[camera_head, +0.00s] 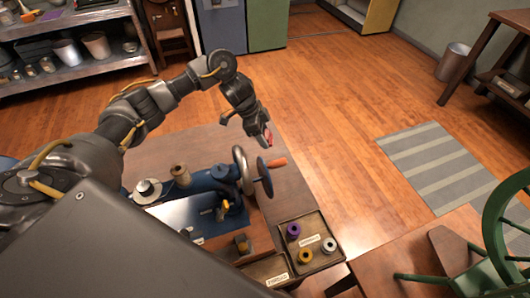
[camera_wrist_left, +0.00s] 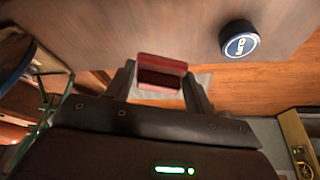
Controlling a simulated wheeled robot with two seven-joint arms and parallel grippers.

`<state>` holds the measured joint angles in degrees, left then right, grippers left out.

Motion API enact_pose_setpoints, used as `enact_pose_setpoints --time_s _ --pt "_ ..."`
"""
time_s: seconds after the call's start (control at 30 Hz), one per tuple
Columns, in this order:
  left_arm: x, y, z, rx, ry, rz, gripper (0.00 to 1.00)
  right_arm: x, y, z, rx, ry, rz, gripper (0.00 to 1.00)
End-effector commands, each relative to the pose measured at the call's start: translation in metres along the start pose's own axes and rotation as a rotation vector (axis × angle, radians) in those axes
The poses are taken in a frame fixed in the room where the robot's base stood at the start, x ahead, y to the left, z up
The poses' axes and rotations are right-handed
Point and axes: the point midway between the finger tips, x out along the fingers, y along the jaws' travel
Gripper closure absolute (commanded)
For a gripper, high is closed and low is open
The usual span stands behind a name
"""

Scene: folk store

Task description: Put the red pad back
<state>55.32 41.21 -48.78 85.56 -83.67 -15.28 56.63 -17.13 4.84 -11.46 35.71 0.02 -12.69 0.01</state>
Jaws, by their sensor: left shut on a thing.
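The red pad (camera_wrist_left: 161,64) is a small red block between the two fingers of my left gripper (camera_wrist_left: 158,76) in the left wrist view. The fingers are shut on its sides. In the head view the left gripper (camera_head: 262,136) points down near the far edge of the wooden table (camera_head: 292,190), beyond the blue sewing machine (camera_head: 222,180). A small part of the red pad (camera_head: 267,138) shows at its fingertips. I cannot tell the exact gap between pad and table. My right gripper is not in view.
A round dark-blue item with a white symbol (camera_wrist_left: 240,42) is on the wood, right of the pad in the wrist view. A labelled tray (camera_head: 325,262) holds purple, orange and white spools. A green chair (camera_head: 492,225) stands right.

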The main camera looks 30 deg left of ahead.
Motion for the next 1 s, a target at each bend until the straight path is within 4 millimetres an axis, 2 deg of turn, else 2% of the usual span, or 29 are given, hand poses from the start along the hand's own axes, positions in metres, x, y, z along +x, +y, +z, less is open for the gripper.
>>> enact_pose_setpoints --time_s 0.03,0.1,0.43,0.7,1.0 --pt "0.013 0.001 0.004 -0.004 0.001 0.004 0.75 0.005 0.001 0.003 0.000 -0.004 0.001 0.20" --pt "0.022 0.001 0.008 -0.003 0.002 0.003 0.75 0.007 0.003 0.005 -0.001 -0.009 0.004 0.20" --pt "0.035 0.000 0.013 0.000 0.002 0.000 0.75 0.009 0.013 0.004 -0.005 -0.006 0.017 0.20" --pt "0.065 0.000 0.027 -0.002 0.000 0.001 0.75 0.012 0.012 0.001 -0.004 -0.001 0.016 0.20" --pt "0.067 0.000 0.027 0.000 0.001 -0.001 0.75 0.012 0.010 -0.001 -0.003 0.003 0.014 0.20"
